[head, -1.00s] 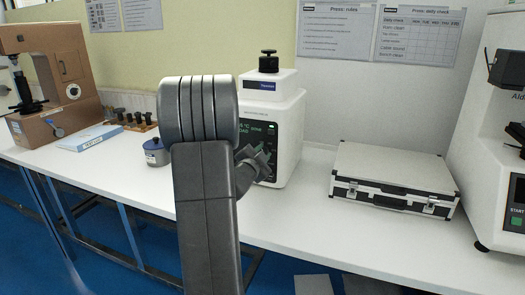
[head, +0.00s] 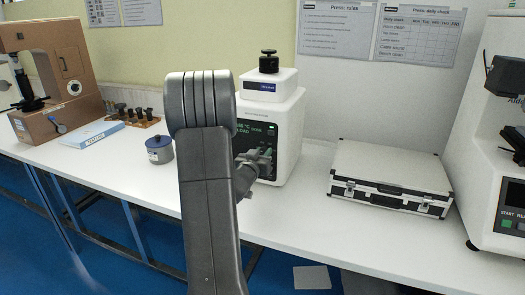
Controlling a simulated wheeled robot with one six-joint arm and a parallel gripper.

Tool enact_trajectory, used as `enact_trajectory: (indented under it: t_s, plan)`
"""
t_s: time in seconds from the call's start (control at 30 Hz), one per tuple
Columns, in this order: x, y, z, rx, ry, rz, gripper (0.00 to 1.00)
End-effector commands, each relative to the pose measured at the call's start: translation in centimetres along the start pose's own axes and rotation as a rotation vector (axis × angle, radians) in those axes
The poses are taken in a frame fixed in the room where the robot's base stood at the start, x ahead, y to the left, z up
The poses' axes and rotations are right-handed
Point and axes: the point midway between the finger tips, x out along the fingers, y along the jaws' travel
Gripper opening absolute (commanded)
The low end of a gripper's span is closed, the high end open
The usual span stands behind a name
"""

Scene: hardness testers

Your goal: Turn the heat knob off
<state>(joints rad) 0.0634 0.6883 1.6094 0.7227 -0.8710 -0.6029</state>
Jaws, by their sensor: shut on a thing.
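The white press (head: 289,122) stands on the bench, with a black knob on its top and a dark front panel showing green text (head: 262,129). My gripper (head: 262,160) is at the lower part of this panel, partly behind my own arm. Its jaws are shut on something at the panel. The heat knob itself is hidden by the gripper and arm, so its setting cannot be read.
A silver case (head: 388,178) lies to the right of the press, and another white tester (head: 497,165) stands at the right edge. A blue-grey pot (head: 159,150) and a brown tester (head: 55,85) are to the left. Bench space in front of the case is clear.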

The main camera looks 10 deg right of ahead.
Motion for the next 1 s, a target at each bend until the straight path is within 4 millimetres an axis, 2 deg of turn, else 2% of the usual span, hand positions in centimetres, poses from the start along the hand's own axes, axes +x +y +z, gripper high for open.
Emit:
enact_trajectory:
  t_s: [0.4,0.93,0.97,1.0]
  plan:
    - [-0.10,0.00,0.22,-0.172,-0.006,-0.001,0.04]
    - [-0.10,0.00,0.31,-0.193,-0.006,-0.001,0.04]
    - [-0.10,0.00,0.31,-0.193,-0.006,-0.001,0.32]
    - [-0.10,0.01,0.30,-0.193,-0.006,-0.001,0.40]
